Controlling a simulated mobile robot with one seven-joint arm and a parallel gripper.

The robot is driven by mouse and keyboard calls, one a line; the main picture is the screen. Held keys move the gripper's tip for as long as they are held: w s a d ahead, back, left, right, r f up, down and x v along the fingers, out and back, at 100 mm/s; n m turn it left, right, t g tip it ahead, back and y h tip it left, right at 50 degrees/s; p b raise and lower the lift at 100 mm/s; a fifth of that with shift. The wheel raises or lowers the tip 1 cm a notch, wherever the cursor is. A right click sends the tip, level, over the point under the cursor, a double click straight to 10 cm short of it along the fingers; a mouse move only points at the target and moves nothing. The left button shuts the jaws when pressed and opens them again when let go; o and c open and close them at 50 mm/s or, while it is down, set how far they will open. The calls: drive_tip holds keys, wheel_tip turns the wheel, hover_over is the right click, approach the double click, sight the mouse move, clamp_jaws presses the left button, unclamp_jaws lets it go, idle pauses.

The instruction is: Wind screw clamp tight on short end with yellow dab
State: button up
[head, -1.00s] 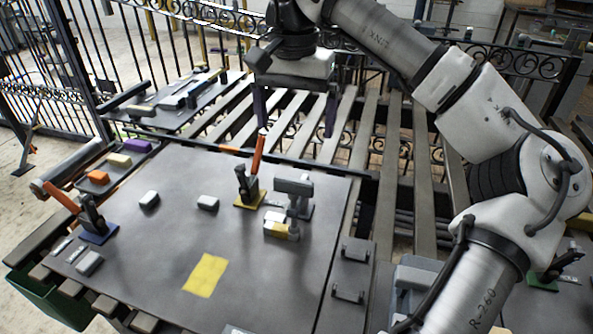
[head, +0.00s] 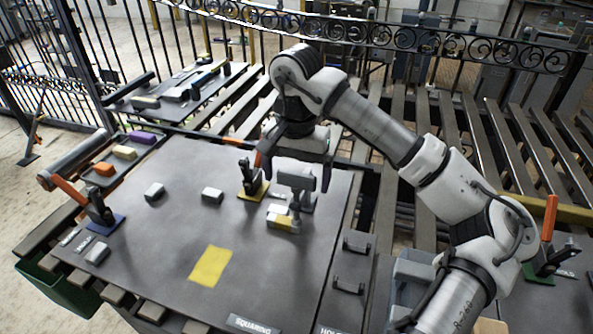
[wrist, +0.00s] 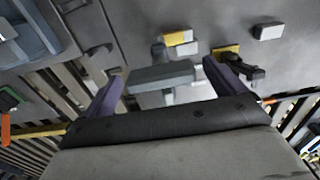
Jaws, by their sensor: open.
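The grey screw clamp (head: 295,180) stands upright on the dark table panel, with a broad bar on top; it also shows in the wrist view (wrist: 160,76). The short end with the yellow dab (head: 283,222) lies at the clamp's foot, and the dab also shows in the wrist view (wrist: 178,39). I cannot tell how tightly the clamp presses. My gripper (head: 295,172) is open just above the clamp. In the wrist view, its purple fingers (wrist: 163,70) are spread on either side of the clamp's top bar, apparently without touching it.
A toggle clamp on a yellow plate (head: 251,190) stands close left of my gripper. An orange-handled clamp on a blue plate (head: 101,223) is far left. Grey blocks (head: 212,195) and a yellow patch (head: 211,266) lie on the panel. Two dark handles (head: 349,287) are at right.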

drive_tip(key=shift+c, duration=0.4)
drive_tip(key=c, duration=0.9)
drive_tip(key=shift+f+m+b, duration=0.1)
drive_tip(key=shift+m+b, duration=0.2)
drive_tip(key=shift+b, duration=0.15)
